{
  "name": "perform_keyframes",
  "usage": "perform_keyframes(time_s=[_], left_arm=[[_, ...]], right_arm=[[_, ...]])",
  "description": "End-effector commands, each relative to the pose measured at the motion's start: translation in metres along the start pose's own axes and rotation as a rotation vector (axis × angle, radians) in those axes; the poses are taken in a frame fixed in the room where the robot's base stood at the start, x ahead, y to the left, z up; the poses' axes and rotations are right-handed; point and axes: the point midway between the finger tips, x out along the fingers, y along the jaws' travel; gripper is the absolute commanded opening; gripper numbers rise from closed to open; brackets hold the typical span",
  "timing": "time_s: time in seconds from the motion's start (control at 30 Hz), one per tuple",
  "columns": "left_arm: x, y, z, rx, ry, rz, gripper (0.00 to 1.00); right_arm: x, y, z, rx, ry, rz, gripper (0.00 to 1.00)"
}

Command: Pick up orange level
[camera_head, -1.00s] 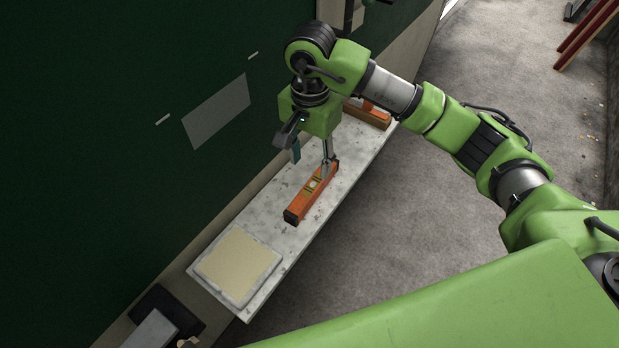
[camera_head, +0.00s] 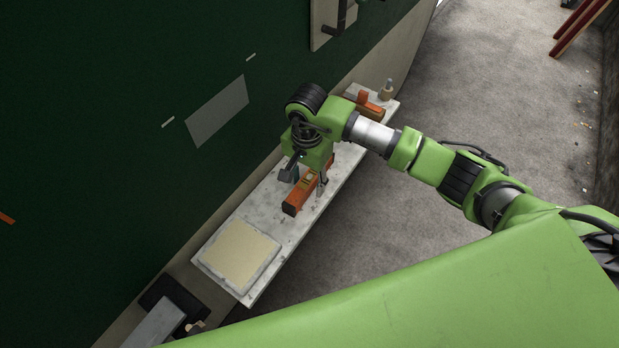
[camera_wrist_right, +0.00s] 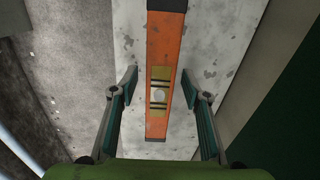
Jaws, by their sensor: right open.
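The orange level (camera_head: 299,197) lies on a narrow grey-white shelf (camera_head: 270,215) along the green wall. In the right wrist view the level (camera_wrist_right: 164,58) runs lengthwise between the two fingers, with its yellow vial window near their tips. My right gripper (camera_head: 308,182) is over the level, pointing down, one finger on each side. In the wrist view my right gripper (camera_wrist_right: 155,85) is open, with a gap on both sides of the level. My left gripper is not in view.
A beige square board (camera_head: 240,254) lies on the near end of the shelf. A brown-orange block-like tool (camera_head: 370,106) and a small bottle (camera_head: 387,90) stand at the far end. The green wall (camera_head: 120,120) is close on the left. Open floor (camera_head: 440,110) lies to the right.

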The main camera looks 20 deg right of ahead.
Motion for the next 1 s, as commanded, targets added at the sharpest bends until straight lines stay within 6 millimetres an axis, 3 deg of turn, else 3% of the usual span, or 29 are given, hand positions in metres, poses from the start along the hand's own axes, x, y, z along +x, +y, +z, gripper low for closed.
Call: perform_keyframes(time_s=[0.1,0.27,0.3,0.73,0.93,1.0], left_arm=[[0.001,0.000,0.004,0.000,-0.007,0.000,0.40],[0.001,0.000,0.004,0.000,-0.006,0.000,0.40],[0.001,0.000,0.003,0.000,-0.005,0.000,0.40],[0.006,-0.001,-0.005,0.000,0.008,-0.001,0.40],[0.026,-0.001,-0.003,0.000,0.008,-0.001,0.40],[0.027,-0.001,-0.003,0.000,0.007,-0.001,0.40]], right_arm=[[0.000,0.000,0.000,0.000,0.000,0.000,0.43],[0.000,0.000,0.000,0.000,0.000,0.000,0.01],[0.000,0.000,0.000,0.000,0.000,0.000,0.00],[-0.005,-0.001,-0.001,0.000,0.001,-0.002,0.00],[-0.029,-0.002,-0.003,-0.001,0.006,-0.007,0.00],[-0.044,0.004,0.010,-0.004,0.003,-0.007,0.00]])
